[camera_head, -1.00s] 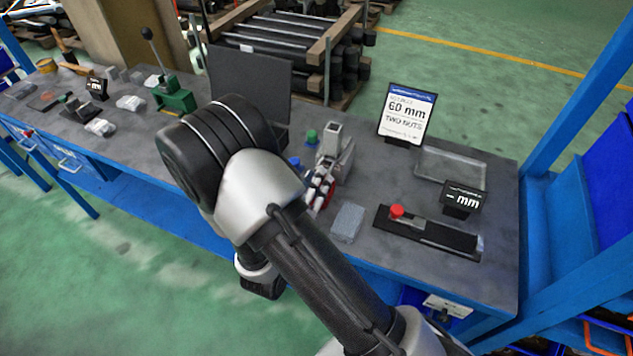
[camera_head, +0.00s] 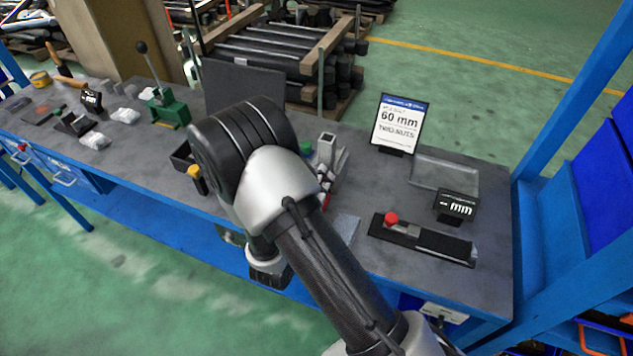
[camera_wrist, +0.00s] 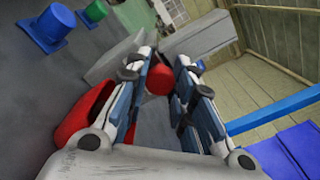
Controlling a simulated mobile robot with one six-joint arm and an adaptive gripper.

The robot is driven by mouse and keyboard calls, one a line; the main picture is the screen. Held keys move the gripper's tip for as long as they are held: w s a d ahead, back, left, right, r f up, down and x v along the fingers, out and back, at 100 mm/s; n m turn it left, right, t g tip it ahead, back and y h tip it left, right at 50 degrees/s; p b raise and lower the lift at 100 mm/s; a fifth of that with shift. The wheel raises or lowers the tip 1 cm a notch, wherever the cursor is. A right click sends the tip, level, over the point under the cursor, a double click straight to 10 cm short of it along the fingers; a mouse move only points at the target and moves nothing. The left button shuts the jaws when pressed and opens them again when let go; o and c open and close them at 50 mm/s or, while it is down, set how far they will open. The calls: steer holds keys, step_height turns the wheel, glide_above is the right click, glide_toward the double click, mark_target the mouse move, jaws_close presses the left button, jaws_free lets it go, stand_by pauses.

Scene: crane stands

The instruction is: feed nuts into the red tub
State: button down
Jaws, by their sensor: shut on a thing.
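My gripper (camera_wrist: 165,58) is in the wrist view, its two fingers close together with a rounded red object (camera_wrist: 158,81) between them near the tips. A larger red form (camera_wrist: 82,122), perhaps the red tub, shows beside and behind the left finger. I cannot tell whether the two red parts are one thing. In the head view my gripper (camera_head: 325,182) is mostly hidden behind my arm, low beside a grey metal stand (camera_head: 326,150). A blue pot (camera_wrist: 50,29) and a green pot (camera_wrist: 93,13) stand at the upper left in the wrist view. I cannot make out any nuts.
A sign reading 60 mm and two nuts (camera_head: 400,122) stands behind a shallow tray (camera_head: 445,174). A gauge with a red knob (camera_head: 391,218) and a small display (camera_head: 456,207) are at the right. A black box (camera_head: 182,155) and yellow-topped item (camera_head: 194,174) are left of my arm.

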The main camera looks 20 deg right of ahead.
steer(key=c, duration=1.3)
jaws_free()
steer(key=shift+w+d, duration=0.15)
steer(key=shift+c, duration=0.2)
steer(key=v, duration=1.2)
